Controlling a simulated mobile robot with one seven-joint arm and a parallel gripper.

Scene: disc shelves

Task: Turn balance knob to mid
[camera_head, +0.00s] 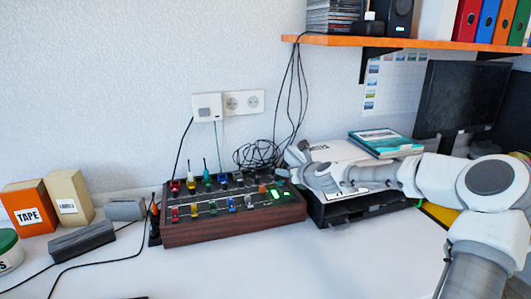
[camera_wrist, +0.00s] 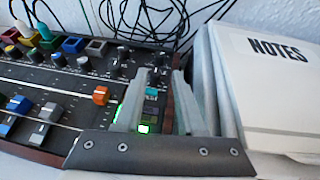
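A wood-sided mixer panel (camera_head: 232,229) with coloured caps, sliders and small dark knobs stands on the desk; it also fills the left of the wrist view (camera_wrist: 60,77). Small dark knobs (camera_wrist: 122,54) show at the panel's back right in the wrist view. I cannot read which one is the balance knob or its setting. My gripper (camera_wrist: 161,74) is open and empty over the panel's right end, its fingers apart with a teal cap (camera_wrist: 152,91) showing between them. In the head view my gripper (camera_head: 287,164) is near the panel's back right corner.
A white notes book (camera_wrist: 275,80) lies close to the right of my gripper. A teal book (camera_head: 385,140) lies on the stack there. Black cables (camera_head: 262,152) tangle behind the panel. A shelf (camera_head: 400,42) hangs above. The desk front is clear.

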